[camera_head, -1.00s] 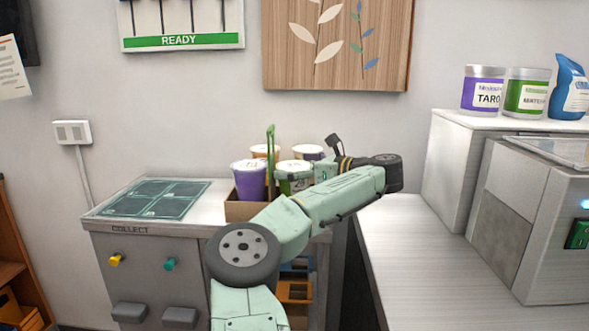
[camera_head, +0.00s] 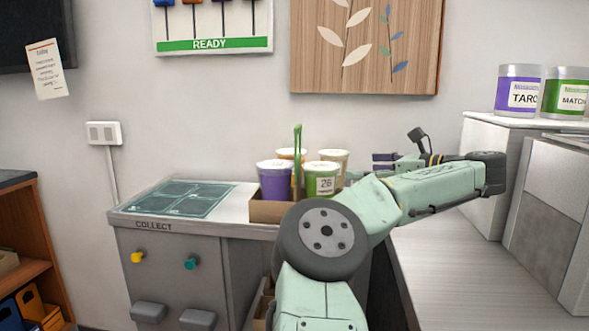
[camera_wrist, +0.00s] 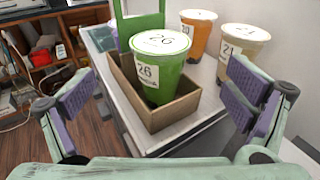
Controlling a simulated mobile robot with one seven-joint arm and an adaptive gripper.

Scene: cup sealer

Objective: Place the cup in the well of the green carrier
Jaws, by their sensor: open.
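The green cup (camera_wrist: 160,62), marked 26 with a pale lid, stands upright inside the brown carrier (camera_wrist: 151,118) with the green handle (camera_wrist: 140,30). In the head view the green cup (camera_head: 321,182) is right of the handle (camera_head: 297,165), and a purple cup (camera_head: 274,180) is left of it in the carrier (camera_head: 268,212). The purple cup does not show clearly in the wrist view. My gripper (camera_wrist: 160,95) is open and empty, its purple pads apart on either side of the green cup and short of it. In the head view my gripper (camera_head: 385,161) is right of the cups.
An orange cup (camera_wrist: 197,38) and a beige cup (camera_wrist: 242,48) stand behind the carrier on the counter. A dark green mat (camera_head: 180,198) lies left of the carrier, clear of objects. A metal worktop (camera_head: 470,270) with a machine is at right.

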